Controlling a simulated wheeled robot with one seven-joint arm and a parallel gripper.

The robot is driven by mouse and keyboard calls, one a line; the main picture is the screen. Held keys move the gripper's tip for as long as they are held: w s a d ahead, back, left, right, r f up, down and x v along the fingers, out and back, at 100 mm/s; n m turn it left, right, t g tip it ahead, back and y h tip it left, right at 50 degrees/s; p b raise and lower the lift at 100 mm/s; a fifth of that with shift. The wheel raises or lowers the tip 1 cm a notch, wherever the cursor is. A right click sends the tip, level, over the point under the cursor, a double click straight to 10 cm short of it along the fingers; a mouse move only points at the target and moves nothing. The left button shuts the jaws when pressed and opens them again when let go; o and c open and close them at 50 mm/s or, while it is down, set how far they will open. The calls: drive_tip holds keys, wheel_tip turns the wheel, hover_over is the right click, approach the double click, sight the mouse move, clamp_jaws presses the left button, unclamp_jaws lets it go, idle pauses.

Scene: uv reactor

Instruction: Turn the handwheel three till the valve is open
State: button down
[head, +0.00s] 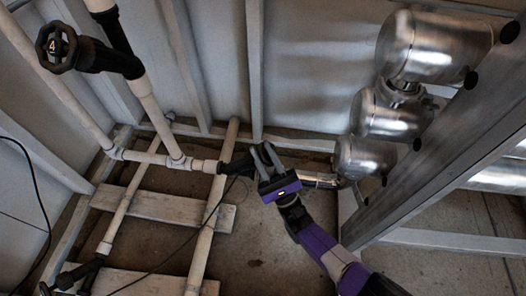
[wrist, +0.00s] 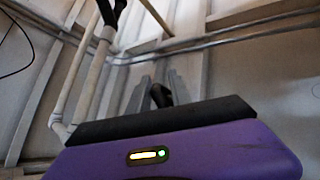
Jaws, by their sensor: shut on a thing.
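A black valve (head: 237,165) sits on the white pipe low in the middle of the head view. My gripper (head: 265,153), with grey fingers and a purple body, is at the right end of this valve. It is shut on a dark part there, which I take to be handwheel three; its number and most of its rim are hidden. In the wrist view, a small black piece (wrist: 160,95) shows between the two grey fingers, above the purple housing. The valve's opening cannot be read.
A black handwheel marked 4 (head: 55,46) stands at the upper left on a white pipe. Another black valve (head: 80,272) is at the lower left. Shiny metal cylinders (head: 430,48) and a grey beam (head: 455,135) stand at right. A thin black cable (head: 185,240) crosses the floor pipes.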

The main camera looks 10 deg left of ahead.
drive_tip(key=shift+s+a+f, duration=0.25)
drive_tip(key=shift+a+f, duration=0.1)
drive_tip(key=shift+f, duration=0.1)
drive_tip(key=c, duration=1.4)
unclamp_jaws()
drive_tip(key=shift+o, duration=0.2)
drive_tip(key=shift+w+r, duration=0.1)
drive_tip(key=shift+w+d+r, duration=0.1)
drive_tip(key=shift+d+r, duration=0.05)
drive_tip(key=shift+d, duration=0.05)
